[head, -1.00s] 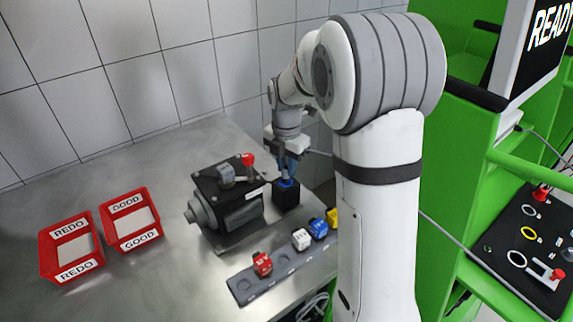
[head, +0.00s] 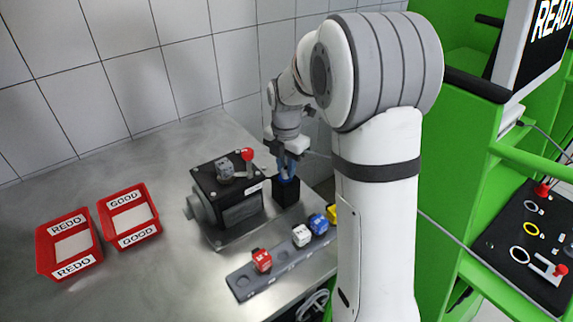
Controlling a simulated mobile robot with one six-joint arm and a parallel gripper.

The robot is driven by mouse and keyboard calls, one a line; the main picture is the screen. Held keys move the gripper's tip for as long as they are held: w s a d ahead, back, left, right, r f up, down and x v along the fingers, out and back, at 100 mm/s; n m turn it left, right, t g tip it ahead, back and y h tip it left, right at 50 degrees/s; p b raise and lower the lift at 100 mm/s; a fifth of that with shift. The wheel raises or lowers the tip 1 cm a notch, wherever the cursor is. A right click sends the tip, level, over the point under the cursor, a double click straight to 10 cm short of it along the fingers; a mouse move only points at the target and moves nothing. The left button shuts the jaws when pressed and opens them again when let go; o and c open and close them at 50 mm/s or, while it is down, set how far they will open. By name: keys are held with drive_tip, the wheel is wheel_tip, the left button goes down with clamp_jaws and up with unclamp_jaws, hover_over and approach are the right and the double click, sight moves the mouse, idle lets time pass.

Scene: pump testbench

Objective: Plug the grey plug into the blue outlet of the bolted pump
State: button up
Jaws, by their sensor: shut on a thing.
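The pump (head: 228,205) is a dark block with a grey round end, on a metal plate on the table. At its right stands a black box with the blue outlet (head: 287,182) on top. My gripper (head: 287,172) points down directly over this outlet, its fingers close to the blue ring. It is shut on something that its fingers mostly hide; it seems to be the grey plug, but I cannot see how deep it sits. A small grey block (head: 225,168) and a red knob (head: 247,155) are on top of the pump.
A grey rack (head: 285,268) in front holds red, white, blue and yellow plugs, with an empty slot beside the red one. Two red trays, REDO (head: 93,250) and GOOD (head: 155,222), stand at the left. The tiled wall is close behind. My arm hides the table's right side.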

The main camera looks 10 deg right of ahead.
drive_tip(key=shift+f, duration=0.2)
drive_tip(key=o, duration=0.9)
drive_tip(key=shift+o, duration=0.6)
drive_tip(key=o, duration=0.3)
drive_tip(key=shift+r, duration=0.15)
drive_tip(key=shift+r+p, duration=2.75)
drive_tip(key=shift+r, duration=1.2)
